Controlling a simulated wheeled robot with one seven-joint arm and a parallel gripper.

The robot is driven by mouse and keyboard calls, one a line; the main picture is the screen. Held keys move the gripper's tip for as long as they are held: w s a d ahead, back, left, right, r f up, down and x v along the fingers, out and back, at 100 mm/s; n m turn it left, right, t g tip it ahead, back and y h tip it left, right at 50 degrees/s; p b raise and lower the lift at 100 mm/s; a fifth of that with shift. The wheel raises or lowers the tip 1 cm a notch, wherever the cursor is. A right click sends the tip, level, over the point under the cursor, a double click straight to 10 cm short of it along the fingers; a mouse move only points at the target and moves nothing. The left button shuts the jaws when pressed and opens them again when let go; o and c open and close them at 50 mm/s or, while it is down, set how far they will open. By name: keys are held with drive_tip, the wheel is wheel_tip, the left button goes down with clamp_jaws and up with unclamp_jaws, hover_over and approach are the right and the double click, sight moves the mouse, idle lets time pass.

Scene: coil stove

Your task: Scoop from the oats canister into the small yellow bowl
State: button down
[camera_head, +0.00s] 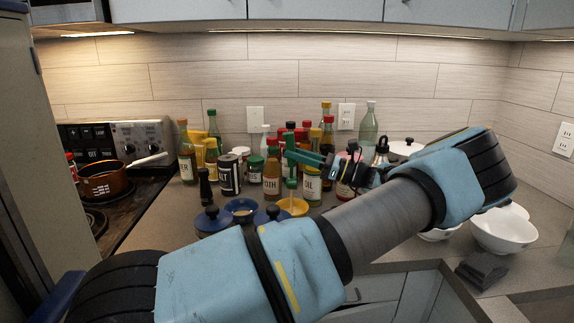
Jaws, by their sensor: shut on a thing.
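The small yellow bowl (299,208) sits on the counter in the middle, partly hidden at its front. My gripper (327,166) is above and slightly right of it, pointing left, small and partly lost against the bottles. It is shut on a green tool (303,156), which looks like the scoop; its far end sticks out left above the bowl. Another green upright piece (291,184) shows over the bowl; I cannot tell whether it belongs to the tool. No oats label is readable, so I cannot tell which container is the oats canister.
Blue-lidded jars (213,220) and a small blue bowl (241,206) stand left of the yellow bowl. Several bottles and jars crowd behind, including a black-and-white canister (229,176). A copper pot (104,182) is on the stove at left. White bowls (503,232) stand at right.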

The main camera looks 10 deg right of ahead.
drive_tip(key=d+f+m+t+y+b, duration=0.2)
drive_tip(key=d+m+t+y+b, duration=0.1)
drive_tip(key=d+t+y, duration=0.15)
drive_tip(key=w+a+f+n+g+h+p, duration=0.1)
drive_tip(key=a+f+n+g+h+p, duration=0.2)
drive_tip(key=a+h, duration=1.1)
drive_tip(key=n+g+h+p, duration=0.2)
drive_tip(key=g+h+p, duration=0.3)
drive_tip(key=g, duration=0.1)
drive_tip(key=shift+w+a+n, duration=0.25)
drive_tip(key=shift+n, duration=0.15)
drive_tip(key=shift+d, duration=0.1)
idle(0.9)
